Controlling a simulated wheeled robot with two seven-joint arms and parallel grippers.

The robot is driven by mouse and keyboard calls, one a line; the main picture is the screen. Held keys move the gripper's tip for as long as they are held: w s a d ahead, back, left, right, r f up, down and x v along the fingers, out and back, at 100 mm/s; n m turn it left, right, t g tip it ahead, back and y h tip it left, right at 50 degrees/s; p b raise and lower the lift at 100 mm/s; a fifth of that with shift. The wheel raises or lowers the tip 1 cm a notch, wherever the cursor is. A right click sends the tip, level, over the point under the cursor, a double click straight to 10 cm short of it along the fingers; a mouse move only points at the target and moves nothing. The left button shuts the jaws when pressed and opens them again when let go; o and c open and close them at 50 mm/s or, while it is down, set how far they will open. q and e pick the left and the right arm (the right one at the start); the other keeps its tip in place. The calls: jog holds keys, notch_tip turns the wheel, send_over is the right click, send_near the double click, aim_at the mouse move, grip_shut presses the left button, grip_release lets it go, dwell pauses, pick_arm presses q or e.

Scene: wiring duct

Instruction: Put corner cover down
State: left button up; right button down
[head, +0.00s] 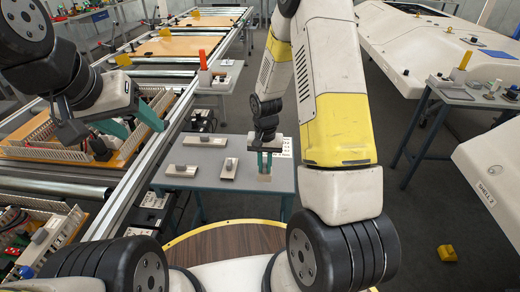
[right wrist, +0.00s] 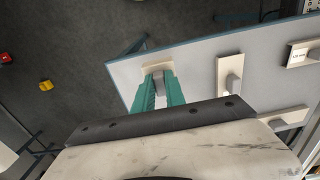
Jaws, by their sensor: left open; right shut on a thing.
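The corner cover, a small beige plate with a grey knob, is at the right part of the grey table in the head view (head: 265,178) and between the fingertips in the right wrist view (right wrist: 155,69). My right gripper (head: 265,163) points down with its teal fingers shut on the knob; the fingers also show in the right wrist view (right wrist: 158,88). The plate is at or just above the tabletop; I cannot tell if it touches. My left gripper (head: 138,124) is open and empty above the panel with wiring ducts (head: 75,150) on the left.
The grey table (head: 250,190) also carries several beige covers with grey knobs: a long one (head: 205,141), one at the left (head: 182,170) and one in the middle (head: 228,169). A conveyor rail (head: 150,160) runs along the left. A yellow block (head: 447,253) lies on the floor.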

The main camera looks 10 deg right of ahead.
jog(key=shift+w+d+f, duration=0.35)
jog(key=shift+w+f, duration=0.3)
jog(key=shift+w, duration=0.1)
jog(key=shift+w+d+f, duration=0.3)
jog(key=shift+w+f, duration=0.4)
jog(key=shift+w, duration=0.05)
jog(key=shift+w+d+f, duration=0.35)
jog(key=shift+w+f, duration=0.3)
jog(key=shift+w, duration=0.1)
jog(key=c, duration=1.4)
grip_release()
jog(key=shift+f, duration=0.1)
